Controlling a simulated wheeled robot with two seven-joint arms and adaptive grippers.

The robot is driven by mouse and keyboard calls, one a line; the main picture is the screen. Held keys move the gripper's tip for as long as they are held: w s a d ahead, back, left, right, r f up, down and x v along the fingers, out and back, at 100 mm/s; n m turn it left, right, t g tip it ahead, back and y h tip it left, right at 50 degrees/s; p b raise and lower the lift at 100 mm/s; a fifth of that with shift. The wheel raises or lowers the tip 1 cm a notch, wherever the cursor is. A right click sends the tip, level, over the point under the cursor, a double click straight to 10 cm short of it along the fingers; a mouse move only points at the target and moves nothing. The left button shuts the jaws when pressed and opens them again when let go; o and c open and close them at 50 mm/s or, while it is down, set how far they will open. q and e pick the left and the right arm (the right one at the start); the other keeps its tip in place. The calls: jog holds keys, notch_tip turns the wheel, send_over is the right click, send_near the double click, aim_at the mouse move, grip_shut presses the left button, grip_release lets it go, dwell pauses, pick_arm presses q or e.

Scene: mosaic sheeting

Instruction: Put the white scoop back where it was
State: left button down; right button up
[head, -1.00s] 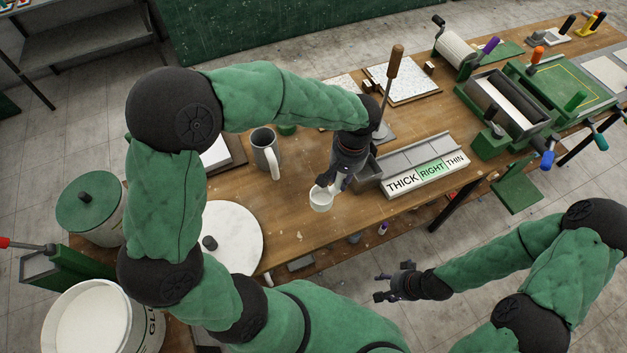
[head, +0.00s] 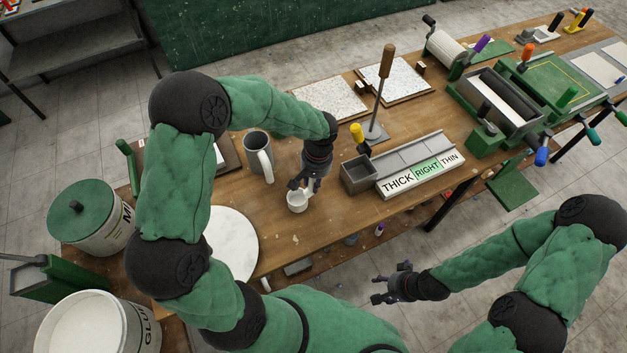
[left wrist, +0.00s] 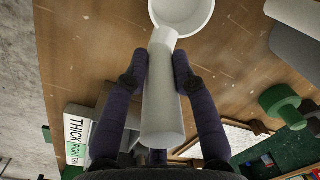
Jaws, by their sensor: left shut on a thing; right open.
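The white scoop (head: 297,201) is a small cup with a thick handle. In the left wrist view its handle (left wrist: 162,95) lies between the two fingers and its cup (left wrist: 182,14) points to the top edge. My left gripper (head: 303,184) is shut on this handle and holds the scoop over the wooden table (head: 325,217); the gap below it is hard to judge. My right gripper (head: 384,289) is open and empty, off the table's front edge.
A round white slab (head: 228,243), a lidded green-topped bucket (head: 97,213) and an open white bucket (head: 88,323) are at left.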

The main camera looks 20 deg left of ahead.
pick_arm(q)
jog(key=shift+f, duration=0.15)
jog(key=c, duration=1)
grip_release()
jog(key=shift+r, duration=0.25)
jog(key=shift+w+r, duration=0.1)
jog(key=shift+r, duration=0.25)
jog(key=r, duration=0.3)
jog(key=r+p, duration=0.1)
jog(key=r, duration=0.7)
jog(key=shift+w+d+r, duration=0.1)
jog(key=shift+w+d, duration=0.05)
jog(key=shift+d, duration=0.25)
